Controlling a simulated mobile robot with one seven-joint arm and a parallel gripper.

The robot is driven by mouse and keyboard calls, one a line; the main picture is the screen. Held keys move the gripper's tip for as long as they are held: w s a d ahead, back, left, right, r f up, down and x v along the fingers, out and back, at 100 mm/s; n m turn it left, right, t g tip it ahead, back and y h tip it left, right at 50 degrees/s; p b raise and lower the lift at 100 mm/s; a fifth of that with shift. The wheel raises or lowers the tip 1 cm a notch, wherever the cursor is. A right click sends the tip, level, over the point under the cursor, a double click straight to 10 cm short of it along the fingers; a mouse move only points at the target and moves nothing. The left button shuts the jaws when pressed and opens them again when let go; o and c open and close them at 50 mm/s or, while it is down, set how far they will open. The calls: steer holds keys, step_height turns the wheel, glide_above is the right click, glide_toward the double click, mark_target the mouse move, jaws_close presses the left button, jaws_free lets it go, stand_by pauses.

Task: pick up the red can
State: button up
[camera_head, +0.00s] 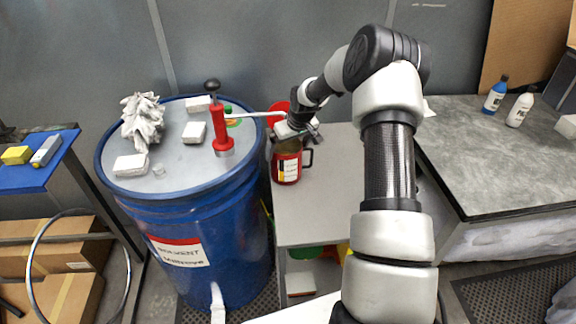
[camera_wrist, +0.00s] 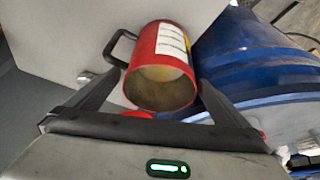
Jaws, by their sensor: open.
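The red can (camera_head: 287,168) stands upright on the grey shelf-table (camera_head: 325,215), just right of the blue drum. It has a white and yellow label, a black side handle and an open top with a tan inside. In the wrist view the red can (camera_wrist: 161,70) lies between the two dark fingers of my gripper (camera_wrist: 160,85). The fingers are apart, one on each side of it; I cannot tell whether either touches it. In the head view my gripper (camera_head: 298,132) is at the can's top and partly hides its rim.
The blue drum (camera_head: 215,240) stands close on the left, with a red hand pump (camera_head: 220,130), white blocks and a crumpled rag (camera_head: 142,120) on its lid. Another red object (camera_head: 275,112) is behind my gripper. A grey bench (camera_head: 480,170) with two bottles is at right.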

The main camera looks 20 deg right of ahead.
steer(key=c, duration=1.8)
steer(key=shift+w+r, duration=0.1)
steer(key=shift+r, duration=0.05)
steer(key=shift+c, duration=1.2)
